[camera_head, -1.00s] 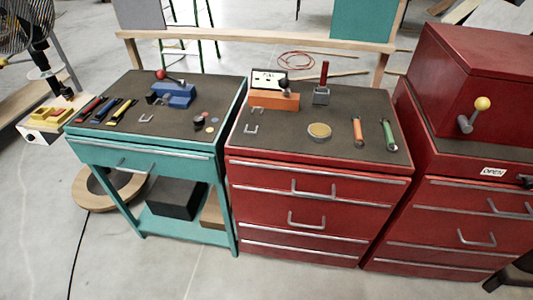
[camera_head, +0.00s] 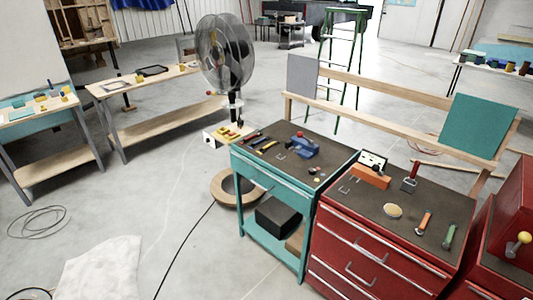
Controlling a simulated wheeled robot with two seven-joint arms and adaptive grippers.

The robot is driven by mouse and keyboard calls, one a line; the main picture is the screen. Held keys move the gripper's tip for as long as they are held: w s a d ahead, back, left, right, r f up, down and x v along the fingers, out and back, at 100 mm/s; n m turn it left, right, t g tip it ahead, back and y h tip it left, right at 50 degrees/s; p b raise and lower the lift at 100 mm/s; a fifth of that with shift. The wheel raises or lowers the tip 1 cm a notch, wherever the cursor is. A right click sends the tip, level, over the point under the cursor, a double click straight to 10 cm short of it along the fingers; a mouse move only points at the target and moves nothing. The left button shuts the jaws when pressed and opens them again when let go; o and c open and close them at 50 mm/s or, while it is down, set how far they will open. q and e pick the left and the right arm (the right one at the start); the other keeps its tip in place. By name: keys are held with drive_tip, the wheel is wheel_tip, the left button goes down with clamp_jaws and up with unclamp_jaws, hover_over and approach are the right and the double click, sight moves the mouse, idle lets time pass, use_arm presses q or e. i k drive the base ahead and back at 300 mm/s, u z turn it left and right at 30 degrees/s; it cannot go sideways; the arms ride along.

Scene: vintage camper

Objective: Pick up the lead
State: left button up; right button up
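I cannot tell for sure which thing is the lead. A thin grey coil of cable (camera_head: 38,222) lies on the floor at the left. A long black cable (camera_head: 183,245) runs over the floor from near a wooden ring to the bottom edge. A reddish coil (camera_head: 428,146) lies on the floor behind the red cabinet, partly hidden. Neither of my grippers shows clearly in this view.
A teal workbench (camera_head: 262,180) with tools stands beside a red drawer cabinet (camera_head: 365,250). A fan (camera_head: 228,55) stands behind a wooden ring (camera_head: 236,190). Wooden tables (camera_head: 165,112) stand at the left. A pale sheet (camera_head: 97,272) lies on open floor.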

sight(258, 142)
drive_tip(key=u, duration=0.8)
drive_tip(key=i, duration=1.8)
drive_tip(key=z, duration=0.7)
drive_tip(key=i, duration=0.8)
drive_tip(key=z, duration=0.85)
